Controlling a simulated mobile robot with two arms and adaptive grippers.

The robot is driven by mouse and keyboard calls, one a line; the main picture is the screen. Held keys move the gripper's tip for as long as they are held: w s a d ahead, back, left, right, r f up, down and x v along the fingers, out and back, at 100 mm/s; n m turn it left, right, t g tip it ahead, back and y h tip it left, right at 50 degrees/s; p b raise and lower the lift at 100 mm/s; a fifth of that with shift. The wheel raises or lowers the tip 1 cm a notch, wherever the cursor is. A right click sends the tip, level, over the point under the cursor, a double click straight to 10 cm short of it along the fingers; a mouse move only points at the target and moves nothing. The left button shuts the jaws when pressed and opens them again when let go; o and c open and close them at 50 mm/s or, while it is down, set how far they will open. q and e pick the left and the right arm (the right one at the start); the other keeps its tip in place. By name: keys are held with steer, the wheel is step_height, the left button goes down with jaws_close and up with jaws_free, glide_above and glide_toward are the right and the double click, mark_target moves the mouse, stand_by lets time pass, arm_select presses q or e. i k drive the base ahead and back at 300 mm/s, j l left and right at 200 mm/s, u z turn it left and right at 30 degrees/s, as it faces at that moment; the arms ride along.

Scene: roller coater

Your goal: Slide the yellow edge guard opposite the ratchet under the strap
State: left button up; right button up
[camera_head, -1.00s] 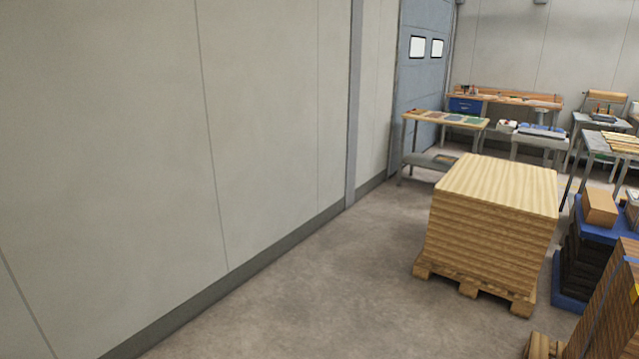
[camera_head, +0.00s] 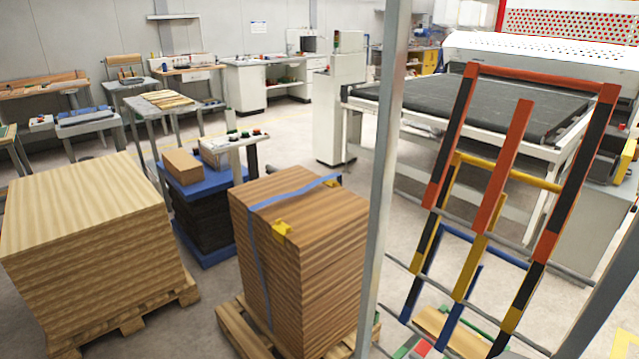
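A stack of brown boards (camera_head: 325,240) stands on a wooden pallet in the middle of the head view. A blue strap (camera_head: 290,192) runs across its top and down its left face. One yellow edge guard (camera_head: 283,231) sits at the near top edge, beside the strap and apart from it. Another yellow piece (camera_head: 332,182) is at the strap's far right end on the top; whether the strap covers it is too small to tell. I cannot make out the ratchet. The stack's far sides are hidden. Neither of my grippers is in view.
A pale board stack (camera_head: 90,230) on a pallet stands to the left. A blue-topped stack (camera_head: 200,178) with a box stands behind. A grey post (camera_head: 385,170) and a rack of coloured bars (camera_head: 510,175) stand right. A conveyor machine (camera_head: 470,100) is behind.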

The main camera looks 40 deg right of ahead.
mark_target(281, 230)
steer(key=i+z, duration=0.3)
steer(key=z, duration=0.15)
steer(key=i+j+z, duration=0.1)
steer(key=i+z, duration=0.2)
steer(key=z, duration=0.15)
steer(key=i+j+z, duration=0.2)
steer(key=z, duration=0.3)
steer(key=i+j+z, duration=0.3)
steer(key=z, duration=0.15)
steer(key=i+j+z, duration=0.6)
steer(key=j+z, duration=0.35)
steer(key=l, duration=0.1)
